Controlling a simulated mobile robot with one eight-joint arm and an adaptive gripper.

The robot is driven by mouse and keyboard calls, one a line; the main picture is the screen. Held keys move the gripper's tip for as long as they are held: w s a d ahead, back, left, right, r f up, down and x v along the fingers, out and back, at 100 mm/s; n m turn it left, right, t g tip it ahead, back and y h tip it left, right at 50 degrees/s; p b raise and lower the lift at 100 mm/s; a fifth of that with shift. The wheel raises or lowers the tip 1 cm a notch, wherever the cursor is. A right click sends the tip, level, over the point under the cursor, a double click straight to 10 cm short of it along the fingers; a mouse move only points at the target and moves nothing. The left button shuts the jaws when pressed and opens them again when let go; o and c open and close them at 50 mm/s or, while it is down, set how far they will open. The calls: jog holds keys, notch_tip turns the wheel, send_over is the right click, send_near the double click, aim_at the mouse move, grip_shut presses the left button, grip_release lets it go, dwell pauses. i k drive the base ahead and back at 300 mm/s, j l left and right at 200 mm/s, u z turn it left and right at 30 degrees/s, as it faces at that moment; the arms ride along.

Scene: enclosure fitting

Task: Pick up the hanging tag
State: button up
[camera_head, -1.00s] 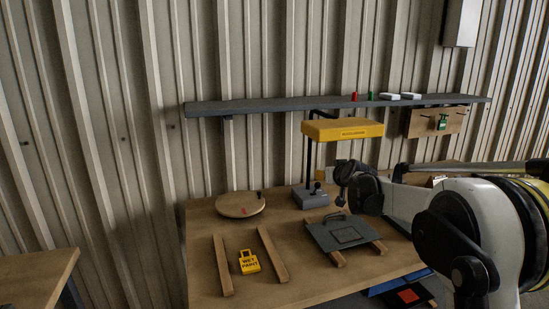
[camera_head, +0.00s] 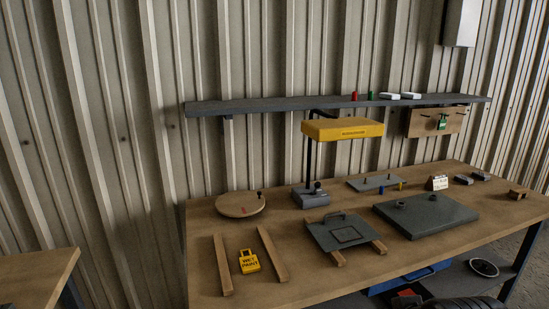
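A yellow tag (camera_head: 249,262) with a loop handle and the words WET PAINT lies on the wooden table (camera_head: 205,285), between two wooden strips. A small green tag (camera_head: 442,123) hangs on a wooden board (camera_head: 420,124) on the wall at the upper right. I cannot tell from the frames which of the two is the hanging tag. My gripper is not in view. Only a dark part of my arm shows at the bottom right edge.
Wooden strips (camera_head: 222,265) and (camera_head: 273,254) flank the yellow tag. A grey plate (camera_head: 335,228) rests on two more strips. A round wooden disc (camera_head: 240,204), a yellow-topped lamp (camera_head: 342,129) and a large dark plate (camera_head: 426,214) stand nearby. A shelf (camera_head: 270,104) runs above.

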aim_at(249, 263)
jog(key=i+j+u, duration=1.05)
jog(key=i+l, duration=0.05)
jog(key=l, duration=0.05)
